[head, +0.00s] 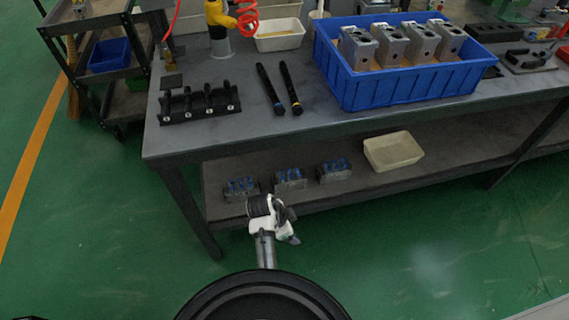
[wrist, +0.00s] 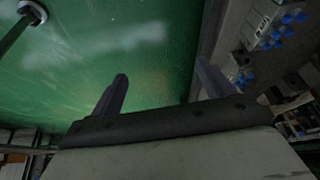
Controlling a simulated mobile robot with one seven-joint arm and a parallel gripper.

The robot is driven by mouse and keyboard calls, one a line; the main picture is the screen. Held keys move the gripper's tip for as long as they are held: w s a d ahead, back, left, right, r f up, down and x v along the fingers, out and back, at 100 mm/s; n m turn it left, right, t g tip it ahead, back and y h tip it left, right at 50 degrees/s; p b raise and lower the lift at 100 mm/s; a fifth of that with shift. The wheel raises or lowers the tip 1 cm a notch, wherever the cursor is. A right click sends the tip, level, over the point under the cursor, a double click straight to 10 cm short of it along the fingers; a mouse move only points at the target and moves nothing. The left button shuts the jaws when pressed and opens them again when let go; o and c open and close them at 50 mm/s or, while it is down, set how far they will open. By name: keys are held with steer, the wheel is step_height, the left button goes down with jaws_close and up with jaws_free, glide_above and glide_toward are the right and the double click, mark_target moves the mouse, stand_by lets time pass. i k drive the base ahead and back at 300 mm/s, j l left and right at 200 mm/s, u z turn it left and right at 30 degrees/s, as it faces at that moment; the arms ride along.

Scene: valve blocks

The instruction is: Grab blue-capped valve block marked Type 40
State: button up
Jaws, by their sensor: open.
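Three grey valve blocks with blue caps stand in a row on the lower shelf in the head view: a left one (head: 241,188), a middle one (head: 291,180) and a right one (head: 334,172). Their type markings are too small to read, so I cannot tell which is Type 40. In the wrist view, a blue-capped block (wrist: 262,22) shows at the upper right, with more blue caps below it, outside the fingers. My gripper (wrist: 160,85) is open and empty, its fingers over green floor and the shelf edge. In the head view my gripper (head: 290,229) is in front of the shelf, partly hidden by the wrist.
A cream tray (head: 393,151) lies on the lower shelf right of the blocks. The workbench top (head: 235,140) overhangs the shelf and carries a blue crate (head: 425,85) of metal blocks. A table leg (head: 188,212) stands left. The green floor in front is clear.

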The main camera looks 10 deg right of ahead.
mark_target(295, 179)
steer(key=i, duration=1)
